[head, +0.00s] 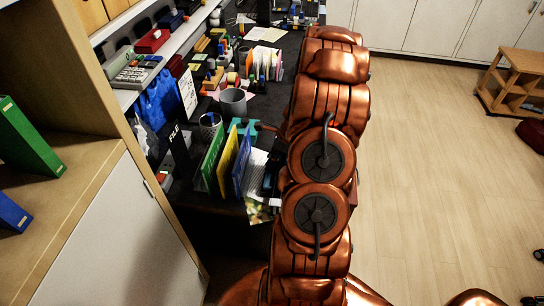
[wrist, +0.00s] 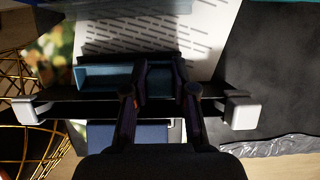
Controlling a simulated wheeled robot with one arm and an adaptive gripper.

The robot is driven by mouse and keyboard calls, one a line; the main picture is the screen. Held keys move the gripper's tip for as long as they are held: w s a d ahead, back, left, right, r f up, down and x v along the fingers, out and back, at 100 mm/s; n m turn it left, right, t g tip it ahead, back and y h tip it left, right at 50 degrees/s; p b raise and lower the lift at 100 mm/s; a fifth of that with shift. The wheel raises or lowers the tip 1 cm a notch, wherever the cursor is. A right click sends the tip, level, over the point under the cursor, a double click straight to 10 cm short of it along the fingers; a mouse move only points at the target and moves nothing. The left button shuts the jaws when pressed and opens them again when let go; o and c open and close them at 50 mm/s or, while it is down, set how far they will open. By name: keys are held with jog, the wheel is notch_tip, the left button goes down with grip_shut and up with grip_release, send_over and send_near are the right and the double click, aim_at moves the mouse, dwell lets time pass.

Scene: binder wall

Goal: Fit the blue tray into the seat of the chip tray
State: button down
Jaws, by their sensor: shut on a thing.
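The blue tray (wrist: 103,77) is a shallow blue, open-looking piece in the middle of the wrist view. My gripper (wrist: 160,78) is shut on it near its right part, and the fingers hide some of it. A dark bar with light grey blocks at its left end and right end (wrist: 240,110) runs across just below the blue tray. I cannot tell whether this bar is the chip tray, or whether the blue tray touches it. No seat is clearly visible. In the head view my arm covers the gripper and the blue tray.
A white slotted sheet (wrist: 200,35) lies beyond the gripper. A gold wire basket (wrist: 22,100) is at the left. In the head view, upright green, yellow and blue folders (head: 227,160) and a grey cup (head: 233,102) stand left of my arm. Open floor (head: 430,150) lies right.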

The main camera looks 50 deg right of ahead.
jog(key=shift+f, duration=0.8)
jog(key=c, duration=0.9)
grip_release()
jog(key=shift+o, duration=0.2)
jog(key=v, duration=1.2)
jog(key=shift+w, duration=0.1)
